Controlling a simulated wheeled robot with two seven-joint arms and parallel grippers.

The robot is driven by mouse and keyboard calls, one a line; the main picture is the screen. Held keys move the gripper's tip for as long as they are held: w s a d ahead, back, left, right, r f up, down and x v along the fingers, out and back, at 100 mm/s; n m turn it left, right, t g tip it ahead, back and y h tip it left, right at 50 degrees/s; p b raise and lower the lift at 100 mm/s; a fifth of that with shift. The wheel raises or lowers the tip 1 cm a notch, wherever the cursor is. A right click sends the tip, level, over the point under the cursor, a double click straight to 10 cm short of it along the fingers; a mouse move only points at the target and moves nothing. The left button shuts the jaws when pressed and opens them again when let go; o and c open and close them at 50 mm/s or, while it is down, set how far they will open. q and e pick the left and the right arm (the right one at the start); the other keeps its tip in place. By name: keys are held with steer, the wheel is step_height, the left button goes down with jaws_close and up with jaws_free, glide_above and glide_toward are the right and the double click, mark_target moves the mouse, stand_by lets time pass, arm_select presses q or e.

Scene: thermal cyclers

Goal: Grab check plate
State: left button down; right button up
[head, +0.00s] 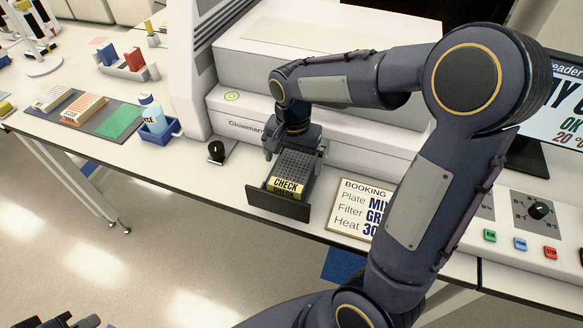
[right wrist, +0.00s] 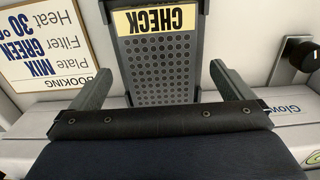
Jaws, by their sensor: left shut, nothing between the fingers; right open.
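The check plate (head: 294,167) is a dark grey plate with rows of holes and a yellow CHECK label. It sits in the pulled-out dark drawer (head: 278,206) of the white instrument. The plate also fills the upper middle of the right wrist view (right wrist: 160,66). My right gripper (head: 288,148) is over the plate's far end, with fingers apart. In the right wrist view, its fingers (right wrist: 157,85) are spread to either side of the plate, and no grip shows. My left gripper (head: 72,321) is shut and empty at the bottom left, far from the plate, and partly cut off.
The white instrument (head: 330,150) stands behind the drawer. A booking card (head: 350,205) lies right of the drawer, and a black knob (head: 216,151) stands left. A blue holder with a bottle (head: 155,125) and coloured plates on a grey mat (head: 85,112) lie further left.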

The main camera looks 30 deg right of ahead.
mark_target(293, 171)
steer(key=shift+f, duration=1.35)
steer(key=c, duration=1.1)
steer(key=shift+o, duration=0.2)
steer(key=shift+r, duration=0.1)
